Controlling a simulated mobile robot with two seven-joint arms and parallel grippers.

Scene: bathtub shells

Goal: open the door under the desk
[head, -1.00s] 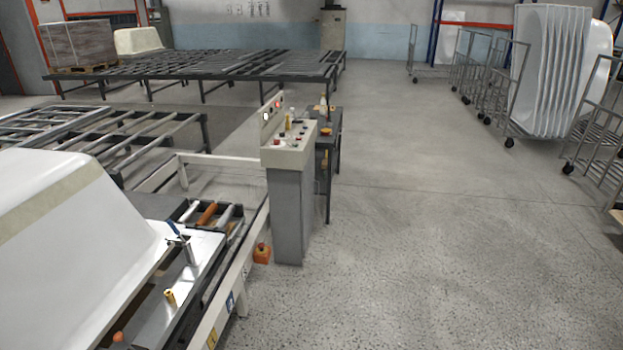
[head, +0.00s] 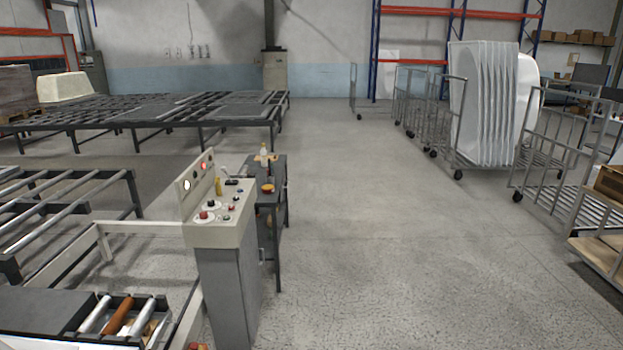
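A control desk (head: 222,225) stands left of centre, with a sloped beige panel of buttons and a grey pedestal (head: 228,295) below. Neither of my grippers is in view.
Roller frames (head: 75,195) fill the left side, with a long dark rack (head: 160,110) behind. Wire carts (head: 560,150) and stacked white tub shells (head: 490,105) stand at the right. The concrete floor (head: 390,230) between is clear.

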